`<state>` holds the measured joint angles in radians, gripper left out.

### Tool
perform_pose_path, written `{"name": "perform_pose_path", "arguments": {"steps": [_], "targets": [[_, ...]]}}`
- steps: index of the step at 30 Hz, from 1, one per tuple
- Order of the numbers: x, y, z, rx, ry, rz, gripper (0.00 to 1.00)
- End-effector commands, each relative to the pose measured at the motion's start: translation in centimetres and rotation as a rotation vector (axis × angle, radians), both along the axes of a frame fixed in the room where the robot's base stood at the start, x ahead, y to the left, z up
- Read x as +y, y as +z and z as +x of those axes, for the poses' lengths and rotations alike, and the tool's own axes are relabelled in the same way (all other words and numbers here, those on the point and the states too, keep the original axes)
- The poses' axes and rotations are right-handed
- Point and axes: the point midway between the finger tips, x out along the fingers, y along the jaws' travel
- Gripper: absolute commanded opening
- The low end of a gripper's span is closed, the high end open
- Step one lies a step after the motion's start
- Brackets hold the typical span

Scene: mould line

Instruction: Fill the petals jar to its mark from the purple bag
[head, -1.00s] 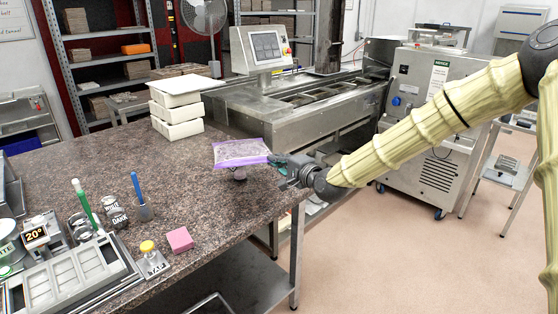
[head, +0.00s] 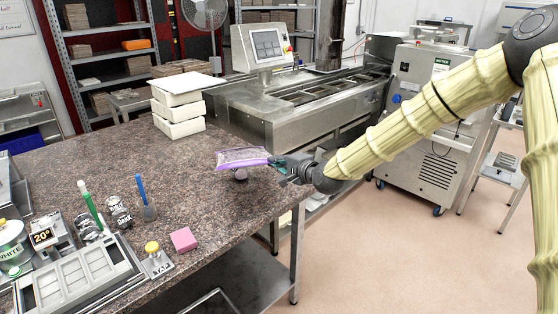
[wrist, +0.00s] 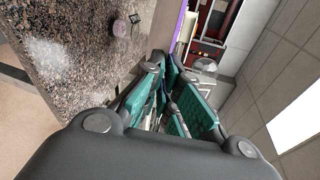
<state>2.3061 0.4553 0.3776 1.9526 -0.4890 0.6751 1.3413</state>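The purple bag (head: 240,158) is a flat, clear bag with a purple edge; its contents are too small to make out. My gripper (head: 279,164) is shut on the bag's right end and holds it above the worktop near the right edge. In the wrist view a purple strip of the bag (wrist: 180,22) shows just beyond the teal finger pads.
White boxes (head: 179,108) are stacked at the back of the worktop (head: 90,165). A pink block (head: 183,239), a yellow-topped tap button (head: 153,250) and a mould tray (head: 75,280) lie front left.

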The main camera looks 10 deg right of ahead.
Motion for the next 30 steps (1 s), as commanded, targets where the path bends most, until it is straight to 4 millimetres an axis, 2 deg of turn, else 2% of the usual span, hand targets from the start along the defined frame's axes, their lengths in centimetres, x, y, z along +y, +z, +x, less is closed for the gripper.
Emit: {"name": "perform_pose_path", "arguments": {"steps": [30], "targets": [[0.1,1.6,1.1,0.113,0.000,-0.011,0.00]]}}
